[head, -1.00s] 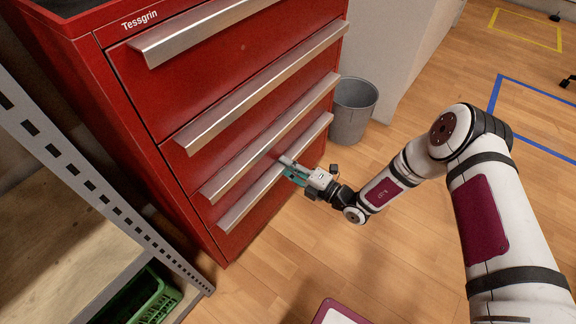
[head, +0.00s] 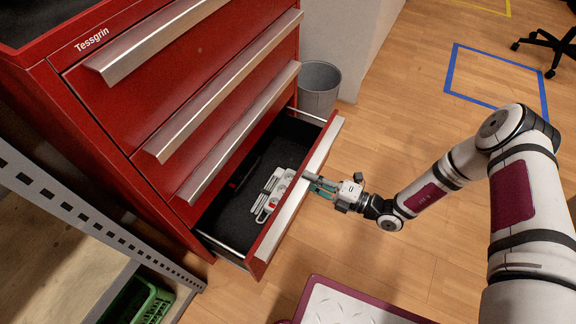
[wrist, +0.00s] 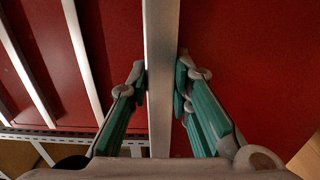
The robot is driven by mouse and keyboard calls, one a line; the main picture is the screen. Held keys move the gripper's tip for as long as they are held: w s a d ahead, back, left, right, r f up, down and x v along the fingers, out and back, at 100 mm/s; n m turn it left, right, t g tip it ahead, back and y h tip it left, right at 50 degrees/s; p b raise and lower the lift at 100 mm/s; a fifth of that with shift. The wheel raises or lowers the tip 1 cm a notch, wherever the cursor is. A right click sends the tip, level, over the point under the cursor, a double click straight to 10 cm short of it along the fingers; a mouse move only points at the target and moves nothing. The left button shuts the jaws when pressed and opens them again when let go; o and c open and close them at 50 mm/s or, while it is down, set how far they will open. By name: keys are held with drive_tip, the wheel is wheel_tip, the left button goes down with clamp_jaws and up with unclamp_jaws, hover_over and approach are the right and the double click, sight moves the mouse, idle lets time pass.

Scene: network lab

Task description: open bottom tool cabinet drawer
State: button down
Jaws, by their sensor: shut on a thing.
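The red tool cabinet (head: 160,130) stands at the left in the head view. Its bottom drawer (head: 296,190) is pulled well out, and its dark-lined inside shows. A white power strip and several pale tools lie in it. My gripper (head: 312,182) is at the silver handle along the drawer's front edge. In the wrist view, the handle (wrist: 160,60) runs between the two teal fingers of my gripper (wrist: 163,85), which are shut on it. The drawers above are shut.
A grey bin (head: 319,88) stands behind the cabinet, near the open drawer. A metal shelf frame (head: 80,215) with a green crate (head: 140,302) is at the lower left.

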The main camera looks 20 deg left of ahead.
drive_tip(key=s+d, duration=0.1)
drive_tip(key=d, duration=1.3)
drive_tip(key=shift+f, duration=0.35)
drive_tip(key=c, duration=1.5)
unclamp_jaws()
drive_tip(key=shift+r, duration=0.1)
drive_tip(key=d, duration=0.8)
drive_tip(key=s+d, duration=0.1)
drive_tip(key=d, duration=0.3)
